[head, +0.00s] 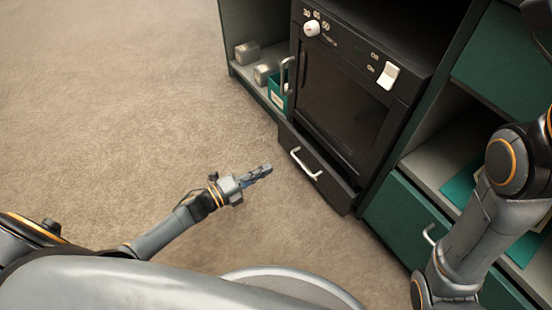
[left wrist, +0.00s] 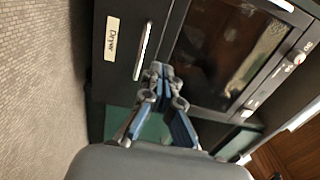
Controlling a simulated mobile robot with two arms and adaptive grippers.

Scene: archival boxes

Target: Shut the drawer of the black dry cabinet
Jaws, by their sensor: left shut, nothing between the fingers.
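The black dry cabinet (head: 343,95) stands in a green shelf unit, with a dark window in its door. Its low drawer (head: 325,182) juts out a little past the cabinet front and has a silver bar handle (head: 305,164). In the left wrist view the drawer front (left wrist: 125,65) shows a "Dryer" label (left wrist: 111,39) and the handle (left wrist: 142,50). My left gripper (head: 266,170) is shut and empty, in front of the drawer and apart from it in the head view. A dark part at the top right edge (head: 541,28) may be my right gripper; its fingers are unclear.
A door handle (head: 284,76), a white knob (head: 311,29) and a white switch (head: 388,75) stick out from the cabinet. Grey boxes (head: 247,53) and a green bin (head: 277,91) sit on the left shelf. A green drawer (head: 405,215) is at right. Carpet (head: 120,110) at left is clear.

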